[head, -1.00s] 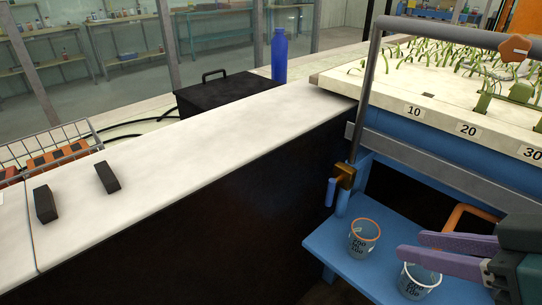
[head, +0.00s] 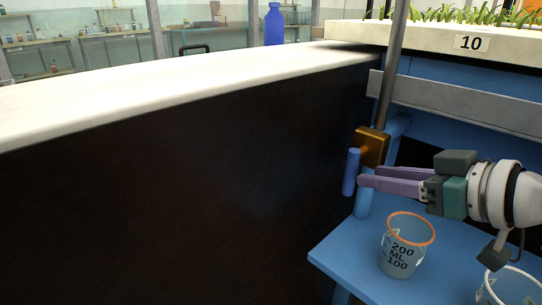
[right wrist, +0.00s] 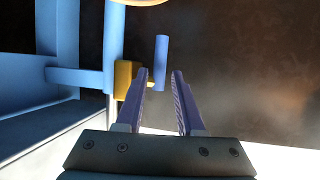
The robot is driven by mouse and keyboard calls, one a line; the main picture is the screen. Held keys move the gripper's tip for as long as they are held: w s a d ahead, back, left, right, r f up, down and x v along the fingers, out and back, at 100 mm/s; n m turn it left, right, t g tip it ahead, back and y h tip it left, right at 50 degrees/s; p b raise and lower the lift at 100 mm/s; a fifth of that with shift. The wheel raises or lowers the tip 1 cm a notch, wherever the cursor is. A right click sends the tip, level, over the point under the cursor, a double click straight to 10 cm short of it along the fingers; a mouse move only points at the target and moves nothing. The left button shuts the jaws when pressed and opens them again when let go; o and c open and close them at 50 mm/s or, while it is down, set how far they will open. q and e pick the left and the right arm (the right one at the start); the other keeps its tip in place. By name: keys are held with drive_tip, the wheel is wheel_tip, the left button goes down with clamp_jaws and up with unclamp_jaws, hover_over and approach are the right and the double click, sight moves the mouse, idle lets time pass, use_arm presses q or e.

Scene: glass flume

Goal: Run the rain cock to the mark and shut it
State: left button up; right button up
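The rain cock is a brass valve body (head: 371,147) on a grey upright pipe (head: 393,65), with a blue handle (head: 351,172) hanging upright at its left. My right gripper (head: 360,182) has its purple fingers apart, tips at the handle's right side. In the right wrist view the handle (right wrist: 162,60) shows in line with the gap between the fingers; no grip on it is visible. The orange-rimmed beaker (head: 402,255), marked 200 ML and 100, stands on the blue shelf (head: 345,247) below the cock. I see no water running. My left gripper is out of view.
A white-rimmed beaker (head: 505,285) is cut off at the lower right. A white counter (head: 180,85) with a dark front runs along the left. The planted tray (head: 425,33) with a "10" label is above right. A blue bottle (head: 274,25) stands behind.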

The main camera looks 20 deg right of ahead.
sight(356, 173)
drive_tip(key=b+x, duration=0.2)
drive_tip(key=x, duration=0.4)
drive_tip(key=shift+w+f, duration=0.15)
drive_tip(key=shift+w, duration=0.05)
clamp_jaws()
idle(1.2)
